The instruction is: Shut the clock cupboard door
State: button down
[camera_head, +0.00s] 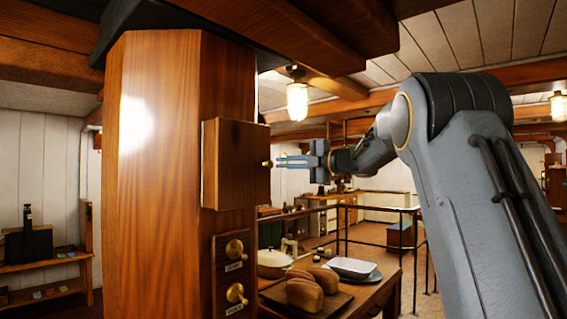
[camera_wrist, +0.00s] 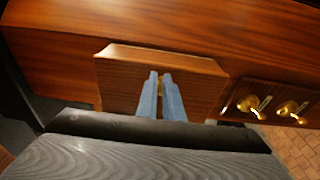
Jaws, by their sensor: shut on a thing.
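The clock cupboard (camera_head: 234,165) is a brown wooden box on the side of a thick wooden column in the head view. Its door (camera_wrist: 118,75) fills the middle of the wrist view, with a pale top edge. I cannot tell if a gap stands between door and box. A small brass knob (camera_head: 266,163) sticks out to the right; it also shows between my fingertips in the wrist view (camera_wrist: 160,77). My gripper (camera_head: 279,162) comes from the right and is shut on the knob. The fingers hide part of the knob and door.
Two brass switches on a wooden plate (camera_head: 218,282) sit on the column below the cupboard. A wooden table (camera_head: 376,294) below right bears loaves (camera_head: 305,291), a white tray (camera_head: 350,267) and a lidded pot (camera_head: 273,263). A dark railing (camera_head: 372,243) stands behind. A lamp (camera_head: 297,101) hangs above.

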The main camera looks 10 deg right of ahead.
jog(key=shift+w+a+r, duration=0.15)
jog(key=shift+a, duration=0.15)
jog(key=shift+d, duration=0.1)
jog(key=d+b, duration=0.4)
jog(key=d, duration=0.8)
